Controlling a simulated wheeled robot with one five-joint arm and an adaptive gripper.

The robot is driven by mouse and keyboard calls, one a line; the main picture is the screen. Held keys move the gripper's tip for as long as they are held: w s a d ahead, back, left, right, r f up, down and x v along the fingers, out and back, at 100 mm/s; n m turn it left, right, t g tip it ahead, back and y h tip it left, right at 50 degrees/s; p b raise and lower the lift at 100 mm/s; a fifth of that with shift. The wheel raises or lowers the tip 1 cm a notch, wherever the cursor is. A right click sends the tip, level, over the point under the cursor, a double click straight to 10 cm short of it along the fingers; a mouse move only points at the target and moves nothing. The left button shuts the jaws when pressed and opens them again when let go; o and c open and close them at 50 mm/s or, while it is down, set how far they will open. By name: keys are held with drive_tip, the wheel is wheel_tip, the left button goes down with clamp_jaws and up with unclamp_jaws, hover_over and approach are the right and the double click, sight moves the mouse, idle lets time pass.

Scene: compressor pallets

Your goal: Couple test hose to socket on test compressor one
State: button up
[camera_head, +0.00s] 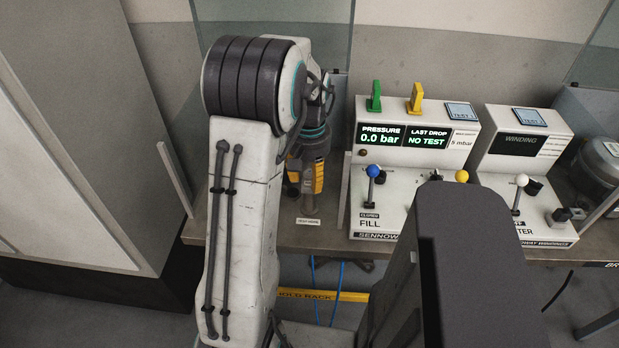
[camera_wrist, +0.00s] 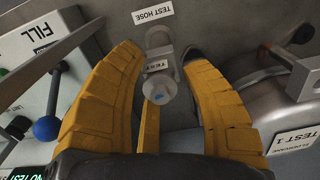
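The hose end is a pale grey fitting with a small "TEST" tag, by the "TEST HOSE" label. A gap shows on its left; contact on its right cannot be told. In the head view my gripper (camera_head: 307,190) points down at the bench, near the "TEST HOSE" label (camera_head: 307,221). Test compressor one (camera_wrist: 262,112), a grey rounded body marked "TEST 1", is at the right of the wrist view. Its socket cannot be made out for sure.
The fill panel (camera_head: 385,185) stands right of my gripper, with a blue-knobbed lever (camera_head: 373,171) and a display reading 0.0 bar. A winding tester (camera_head: 522,160) stands farther right. Blue hoses (camera_head: 341,285) hang below the bench (camera_head: 325,238). A tall cabinet (camera_head: 75,120) is at left.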

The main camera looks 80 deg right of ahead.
sight(310, 171)
clamp_jaws()
drive_tip(key=shift+r, duration=0.2)
idle(0.3)
drive_tip(key=shift+r+p, duration=2.45)
drive_tip(key=shift+r, duration=0.35)
